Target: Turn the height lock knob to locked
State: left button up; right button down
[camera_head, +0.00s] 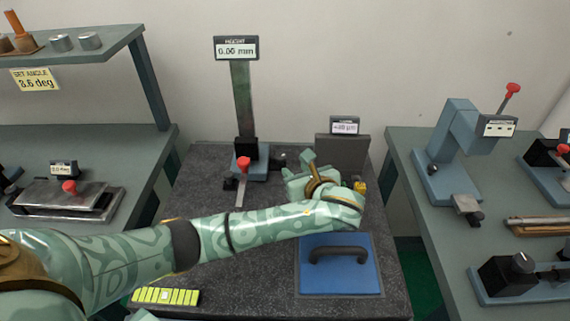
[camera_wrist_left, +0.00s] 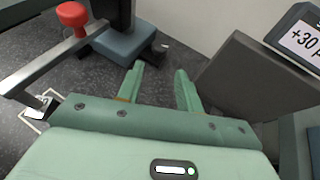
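The height gauge (camera_head: 243,105) stands at the back of the dark stone plate, with a display (camera_head: 236,48) reading 0.00 mm. A red knob (camera_head: 243,163) sits low on its front; it also shows in the left wrist view (camera_wrist_left: 72,14). I cannot tell whether this is the height lock knob or whether it is locked. My left gripper (camera_head: 292,176) is right of the gauge; in the left wrist view its fingers (camera_wrist_left: 159,72) are apart with nothing between them. The gripper is apart from the red knob. My right gripper is not in view.
A grey block (camera_head: 343,153) with a small display stands right of my left gripper. A blue plate with a black handle (camera_head: 340,252) and a yellow-green strip (camera_head: 165,296) lie in front. Benches with other devices stand left and right (camera_head: 450,150).

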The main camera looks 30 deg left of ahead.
aim_at(280, 159)
pick_arm(q)
jog(key=b+x, duration=0.3)
jog(key=x, duration=0.6)
jog(key=shift+s+f, duration=0.1)
jog(key=shift+f, duration=0.1)
jog(key=shift+w+a+b, duration=0.25)
jog(key=shift+w+b, duration=0.05)
jog(key=shift+c, duration=0.4)
jog(key=c, duration=0.6)
jog(key=m+t+h+p, duration=0.1)
jog(key=p, duration=0.1)
jog(key=m+h+p, duration=0.1)
jog(key=p, duration=0.2)
jog(key=m+t+h+p, duration=0.1)
jog(key=p, duration=0.1)
jog(key=shift+s+a+r+m+t, duration=0.3)
jog(key=shift+s+a+r, duration=0.05)
jog(key=shift+a+r, duration=0.05)
jog(key=shift+f+m+t+h+p, duration=0.3)
jog(key=shift+m+h+p, duration=0.2)
jog(key=shift+h, duration=0.1)
jog(key=shift+f, duration=0.15)
